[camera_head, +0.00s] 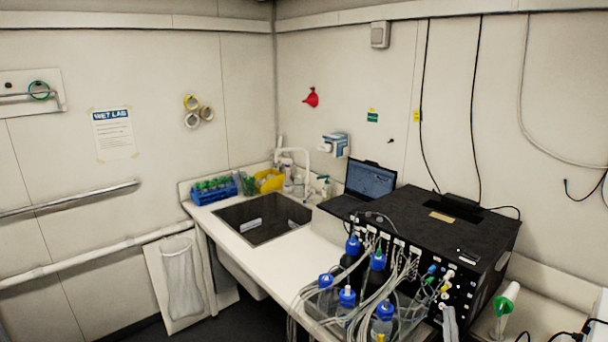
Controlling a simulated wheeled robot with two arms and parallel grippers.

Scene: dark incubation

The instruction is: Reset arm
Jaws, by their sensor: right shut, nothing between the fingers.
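My right gripper (588,327) shows only in part at the bottom right corner, dark fingers in front of a pale body cut off by the picture edge. It is shut and empty, over the right part of the white counter. My left gripper is not in view.
A black instrument box (430,222) with a laptop (370,181) stands on the counter. Blue-capped bottles (347,298) and many thin tubes crowd its front. A sink (262,219), a blue tube rack (214,191) and a yellow bin (269,181) are farther back.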

